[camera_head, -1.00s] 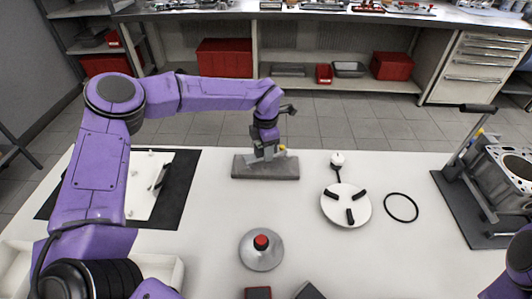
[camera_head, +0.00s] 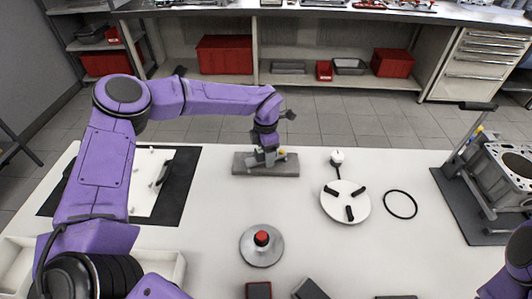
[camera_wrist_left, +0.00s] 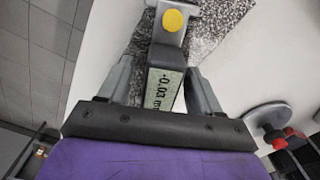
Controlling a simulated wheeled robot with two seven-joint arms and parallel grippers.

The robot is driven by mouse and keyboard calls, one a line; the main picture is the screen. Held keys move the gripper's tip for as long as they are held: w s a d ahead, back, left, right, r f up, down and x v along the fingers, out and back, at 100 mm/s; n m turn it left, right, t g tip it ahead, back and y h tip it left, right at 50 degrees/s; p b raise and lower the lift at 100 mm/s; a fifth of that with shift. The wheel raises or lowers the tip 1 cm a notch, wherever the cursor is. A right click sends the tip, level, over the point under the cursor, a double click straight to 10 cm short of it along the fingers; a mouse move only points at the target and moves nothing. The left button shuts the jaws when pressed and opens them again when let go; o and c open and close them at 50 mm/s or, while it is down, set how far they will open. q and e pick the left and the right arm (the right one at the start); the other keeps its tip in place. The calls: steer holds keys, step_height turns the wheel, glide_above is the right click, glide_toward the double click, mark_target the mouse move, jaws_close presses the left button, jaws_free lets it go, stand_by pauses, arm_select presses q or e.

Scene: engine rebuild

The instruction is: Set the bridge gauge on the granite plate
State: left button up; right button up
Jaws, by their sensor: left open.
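The granite plate (camera_head: 241,168) is a grey speckled slab lying flat at the far middle of the white table. It also shows in the left wrist view (camera_wrist_left: 228,22). The bridge gauge (camera_wrist_left: 163,90) stands on it, grey with a yellow button and a display that seems to read -0.03 mm. In the head view it is small and partly hidden by my left gripper (camera_head: 266,160). In the left wrist view my open left fingers (camera_wrist_left: 158,72) stand on either side of the gauge, with visible gaps. My right gripper is out of frame; only part of that arm shows at the right edge.
A white disc with black pads (camera_head: 335,210), a black ring (camera_head: 400,204) and a red-knobbed round piece (camera_head: 261,252) lie nearer. An engine block (camera_head: 505,175) stands right. A black mat (camera_head: 180,188) with a white sheet lies left.

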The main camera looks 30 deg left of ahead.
arm_select(q)
step_height(320, 180, up, 12)
steer(key=b, duration=0.1)
